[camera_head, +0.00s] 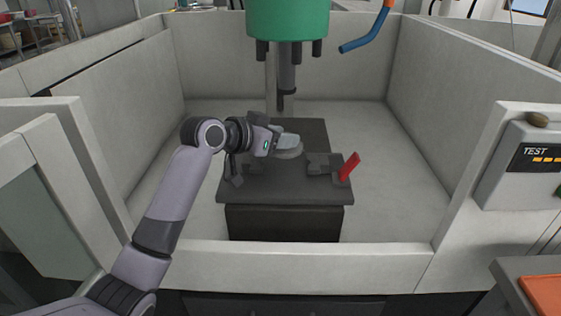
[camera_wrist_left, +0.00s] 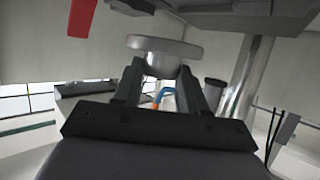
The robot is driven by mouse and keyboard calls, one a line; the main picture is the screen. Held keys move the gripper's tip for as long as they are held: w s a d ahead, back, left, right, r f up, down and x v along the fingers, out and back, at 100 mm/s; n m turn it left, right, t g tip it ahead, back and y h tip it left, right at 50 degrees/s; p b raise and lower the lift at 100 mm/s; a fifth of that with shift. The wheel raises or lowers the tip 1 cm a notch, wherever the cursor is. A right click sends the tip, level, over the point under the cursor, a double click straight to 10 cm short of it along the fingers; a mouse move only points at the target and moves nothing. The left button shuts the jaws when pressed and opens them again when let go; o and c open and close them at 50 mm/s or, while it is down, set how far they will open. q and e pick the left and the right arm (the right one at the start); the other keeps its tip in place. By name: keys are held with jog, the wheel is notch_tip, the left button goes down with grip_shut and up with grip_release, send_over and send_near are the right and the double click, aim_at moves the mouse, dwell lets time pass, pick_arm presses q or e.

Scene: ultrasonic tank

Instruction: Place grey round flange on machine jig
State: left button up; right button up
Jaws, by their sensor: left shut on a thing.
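My left gripper (camera_head: 277,138) reaches in over the machine table from the left and is shut on the grey round flange (camera_head: 290,150). In the left wrist view the flange (camera_wrist_left: 165,46) shows as a round disc at the tips of the two fingers (camera_wrist_left: 163,75). The machine jig has a dark clamp block (camera_head: 322,163) with a red handle (camera_head: 349,166) on the right. Another dark jig part (camera_head: 237,172) is on the left. The flange appears above the table between them; the exact gap is hard to tell. My right gripper is out of view.
The dark machine table (camera_head: 285,193) stands inside a light-walled enclosure (camera_head: 300,254). A green drill head (camera_head: 287,20) with a vertical spindle (camera_head: 287,75) hangs behind the gripper. A blue-orange hose (camera_head: 365,37) hangs at upper right. A TEST panel (camera_head: 520,175) is on the right.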

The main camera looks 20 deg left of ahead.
pick_arm(q)
jog(key=shift+f, duration=2.95)
jog(key=shift+f+b, duration=0.1)
jog(key=shift+b, duration=0.2)
jog(key=o, duration=1.2)
jog(key=shift+f, duration=0.1)
jog(key=shift+r, duration=0.2)
jog(key=shift+v, duration=3.75)
jog(key=shift+f, duration=0.1)
